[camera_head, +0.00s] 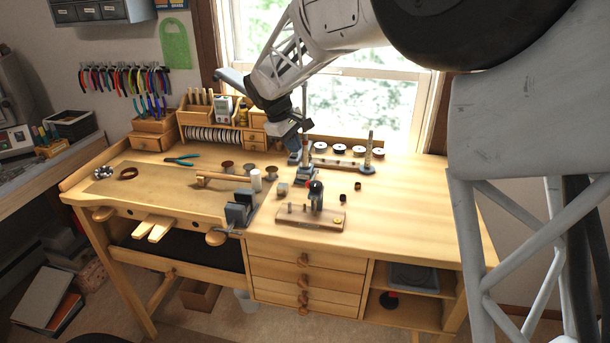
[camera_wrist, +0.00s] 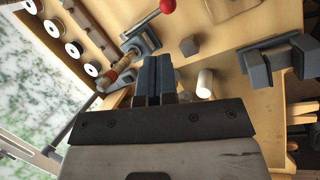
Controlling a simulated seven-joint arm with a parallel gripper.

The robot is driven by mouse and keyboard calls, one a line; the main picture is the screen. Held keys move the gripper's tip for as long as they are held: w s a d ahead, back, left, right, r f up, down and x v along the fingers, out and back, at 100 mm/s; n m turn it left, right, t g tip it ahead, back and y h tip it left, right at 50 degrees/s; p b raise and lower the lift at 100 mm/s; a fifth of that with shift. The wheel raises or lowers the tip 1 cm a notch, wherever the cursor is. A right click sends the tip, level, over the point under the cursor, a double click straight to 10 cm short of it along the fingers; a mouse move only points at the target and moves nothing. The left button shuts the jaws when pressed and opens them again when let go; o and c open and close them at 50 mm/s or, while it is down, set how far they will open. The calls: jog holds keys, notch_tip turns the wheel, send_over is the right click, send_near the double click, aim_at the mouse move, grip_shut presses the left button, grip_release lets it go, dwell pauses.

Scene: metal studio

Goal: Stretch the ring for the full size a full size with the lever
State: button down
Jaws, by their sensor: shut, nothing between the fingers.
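A ring stretcher (camera_wrist: 142,42) shows in the wrist view, with a dark base and a thin lever ending in a red ball knob (camera_wrist: 167,6). Its tapered post (camera_wrist: 125,66) carries tan and brass-coloured bands; I cannot tell which, if any, is the ring. In the head view the stretcher's upright post (camera_head: 305,108) stands toward the back of the bench, partly behind my gripper. My gripper (camera_wrist: 154,62) is shut and empty, its fingertips close beside the stretcher. In the head view my gripper (camera_head: 294,138) is low over the bench; contact cannot be told.
A stepped mandrel (camera_head: 369,150) stands to the right, near a row of white spools (camera_head: 338,150). A small vise (camera_head: 240,208) and a wooden board with a tool (camera_head: 310,216) are in front. Small dark rings (camera_head: 357,186) lie nearby. The bench's right side is clear.

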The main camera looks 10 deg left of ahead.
jog(key=r+n, duration=0.1)
jog(key=a+r+n+g, duration=0.1)
jog(key=n, duration=0.1)
jog(key=r+n, duration=0.1)
jog(key=n, duration=0.1)
jog(key=shift+s+a+r+h, duration=0.2)
jog(key=shift+a+r+h, duration=0.1)
jog(key=shift+a+h, duration=0.1)
jog(key=shift+f, duration=0.15)
send_near(313, 178)
jog(key=s+f, duration=0.1)
jog(key=s+d+f, duration=0.1)
jog(key=f, duration=0.1)
jog(key=s+d+f, duration=0.1)
jog(key=s+f, duration=0.1)
jog(key=shift+f, duration=0.1)
dwell(0.3)
jog(key=shift+s+f, duration=0.25)
jog(key=shift+f, duration=0.5)
jog(key=shift+r, duration=0.15)
